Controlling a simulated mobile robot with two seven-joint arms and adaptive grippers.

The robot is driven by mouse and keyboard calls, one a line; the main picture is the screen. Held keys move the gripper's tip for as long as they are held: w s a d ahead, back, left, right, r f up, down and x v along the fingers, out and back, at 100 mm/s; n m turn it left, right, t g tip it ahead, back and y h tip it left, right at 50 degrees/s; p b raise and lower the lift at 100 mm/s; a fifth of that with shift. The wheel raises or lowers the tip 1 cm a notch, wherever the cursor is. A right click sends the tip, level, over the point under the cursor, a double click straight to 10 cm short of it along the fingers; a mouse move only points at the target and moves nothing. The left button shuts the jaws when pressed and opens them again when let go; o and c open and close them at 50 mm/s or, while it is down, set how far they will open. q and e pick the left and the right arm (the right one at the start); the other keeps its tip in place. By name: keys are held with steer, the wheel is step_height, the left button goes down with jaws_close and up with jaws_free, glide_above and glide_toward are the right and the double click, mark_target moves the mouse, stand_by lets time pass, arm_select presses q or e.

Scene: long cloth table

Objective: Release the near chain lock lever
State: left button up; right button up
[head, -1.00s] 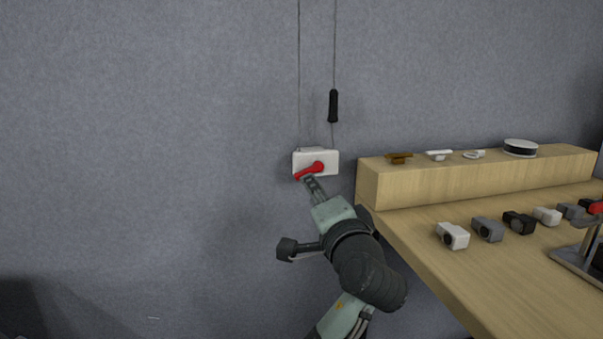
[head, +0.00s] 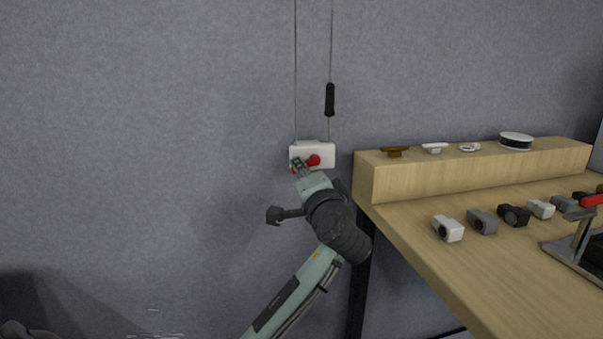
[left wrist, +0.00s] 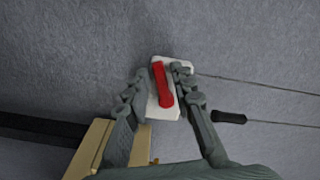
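The chain lock is a white box (head: 325,154) on the grey wall, with a red lever (head: 314,160) slanting down to the left across its front. Two thin chains run up from it. My left gripper (head: 299,165) is at the front of the box and hides the lever's middle. In the left wrist view, the white box (left wrist: 153,111) and red lever (left wrist: 163,86) lie between the two spread fingers of my left gripper (left wrist: 160,80). A gap shows on both sides of the lever; contact cannot be told. My right gripper is not in view.
A black handle (head: 330,99) hangs on the right chain above the box. A wooden table (head: 430,265) with a raised shelf (head: 470,178) stands to the right, bearing small fittings and several blocks. The wall left of the lock is clear.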

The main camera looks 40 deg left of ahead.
arm_select(q)
jaws_close()
steer(key=shift+s+r+m, duration=0.1)
steer(key=shift+r+m, duration=0.1)
steer(key=shift+m, duration=0.45)
steer(key=shift+r+m, duration=0.2)
steer(key=shift+m, duration=0.45)
steer(key=shift+o, duration=1.7)
jaws_free()
steer(key=v, duration=1.2)
